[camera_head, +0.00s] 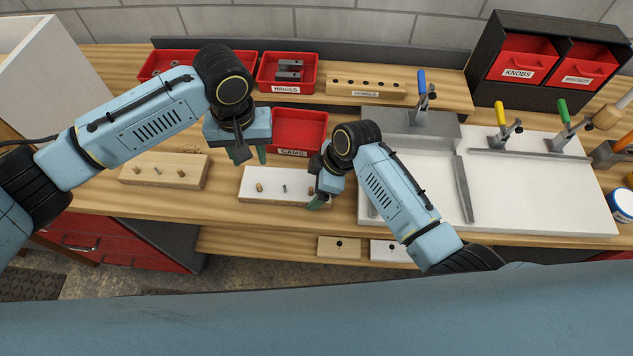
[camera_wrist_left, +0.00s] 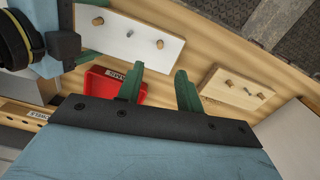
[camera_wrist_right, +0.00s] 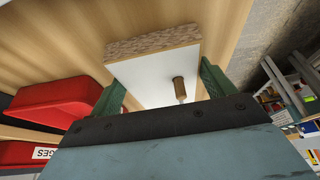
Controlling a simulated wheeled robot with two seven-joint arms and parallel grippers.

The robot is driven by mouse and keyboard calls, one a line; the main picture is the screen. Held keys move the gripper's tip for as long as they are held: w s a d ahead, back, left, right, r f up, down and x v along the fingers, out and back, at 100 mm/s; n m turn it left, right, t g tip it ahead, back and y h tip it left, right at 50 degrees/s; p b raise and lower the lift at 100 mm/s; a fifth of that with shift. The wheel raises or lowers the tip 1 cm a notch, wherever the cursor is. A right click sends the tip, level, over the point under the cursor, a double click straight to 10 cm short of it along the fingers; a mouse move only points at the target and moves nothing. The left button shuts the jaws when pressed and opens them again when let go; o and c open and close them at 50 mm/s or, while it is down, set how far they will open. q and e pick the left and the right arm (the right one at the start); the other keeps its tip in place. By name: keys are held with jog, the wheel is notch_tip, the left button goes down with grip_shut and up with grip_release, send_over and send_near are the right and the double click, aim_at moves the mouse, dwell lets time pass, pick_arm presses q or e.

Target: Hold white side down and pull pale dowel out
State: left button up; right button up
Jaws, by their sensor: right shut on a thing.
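The white side (camera_head: 283,180) lies flat on the bench, its particle-core edge showing in the right wrist view. Two wooden dowels and a metal pin stand up from it. One dowel (camera_head: 260,187) is near its left end; the other (camera_head: 310,190) is near my right gripper. I cannot tell clearly which is paler. My right gripper (camera_head: 317,188) is shut across the white side's right end, with a finger at each long edge in the right wrist view (camera_wrist_right: 160,88). My left gripper (camera_head: 248,154) is open and empty, above and behind the board's left end.
A pale wooden board (camera_head: 163,171) with dowels and a pin lies to the left. The red CAMS bin (camera_head: 299,131) stands behind the white side. A large white panel (camera_head: 540,180) with clamps occupies the right. Bare bench shows between the two small boards.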

aim_at(258, 185)
pick_arm(q)
jog(key=shift+c, duration=0.7)
jog(key=shift+f, duration=0.2)
jog(key=shift+c, duration=0.3)
notch_tip(258, 185, down, 2)
jog(key=shift+f+m, duration=0.1)
jog(key=shift+m, duration=0.8)
jog(key=shift+f, duration=4.2)
grip_shut()
